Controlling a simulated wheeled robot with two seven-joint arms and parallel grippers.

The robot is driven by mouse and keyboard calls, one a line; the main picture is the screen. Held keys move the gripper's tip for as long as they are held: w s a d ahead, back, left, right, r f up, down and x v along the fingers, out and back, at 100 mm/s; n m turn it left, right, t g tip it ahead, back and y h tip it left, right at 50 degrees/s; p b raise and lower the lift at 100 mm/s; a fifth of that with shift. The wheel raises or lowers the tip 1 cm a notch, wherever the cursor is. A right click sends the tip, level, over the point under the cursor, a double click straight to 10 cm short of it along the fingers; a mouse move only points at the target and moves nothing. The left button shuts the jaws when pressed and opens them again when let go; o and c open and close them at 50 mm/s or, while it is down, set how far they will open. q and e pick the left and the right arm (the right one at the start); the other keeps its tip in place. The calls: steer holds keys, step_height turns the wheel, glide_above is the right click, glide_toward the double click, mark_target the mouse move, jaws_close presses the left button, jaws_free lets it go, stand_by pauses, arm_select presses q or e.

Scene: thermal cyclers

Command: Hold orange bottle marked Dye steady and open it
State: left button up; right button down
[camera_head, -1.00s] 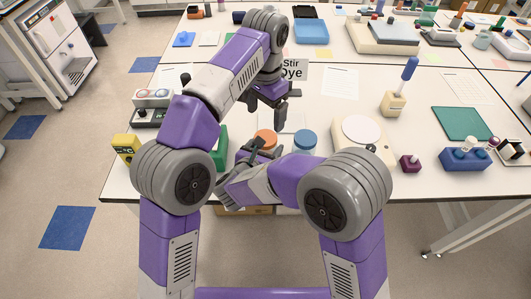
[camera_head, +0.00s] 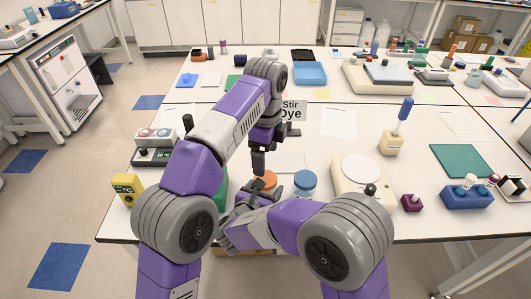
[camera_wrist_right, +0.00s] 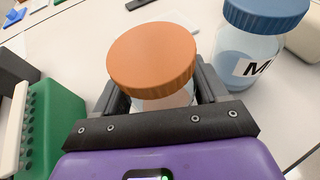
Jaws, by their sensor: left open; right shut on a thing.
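The orange-lidded bottle (camera_head: 266,180) stands upright on the white table, partly hidden by my grippers. In the right wrist view its ridged orange lid (camera_wrist_right: 152,54) is on the bottle, and no label on it can be read. My right gripper (camera_head: 250,200) is shut on the bottle's body below the lid; dark fingers flank it in the wrist view (camera_wrist_right: 165,100). My left gripper (camera_head: 266,165) is open and points down just above the orange lid. I cannot tell whether its fingers touch the lid. A sign (camera_head: 291,111) reading "Stir Dye" stands behind.
A blue-lidded bottle (camera_head: 305,182) stands close on the right; its label shows an "M" in the wrist view (camera_wrist_right: 240,50). A white round-topped device (camera_head: 360,170) is farther right. A green rack (camera_wrist_right: 55,130) is close on the left.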

mark_target(265, 178)
arm_select(q)
steer(key=m, duration=1.3)
steer(key=shift+m, duration=0.4)
steer(key=shift+f, duration=4)
steer(key=c, duration=1.1)
steer(key=n, duration=0.6)
steer(key=shift+n, duration=0.3)
steer(key=o, duration=1.1)
steer(key=shift+o, duration=0.4)
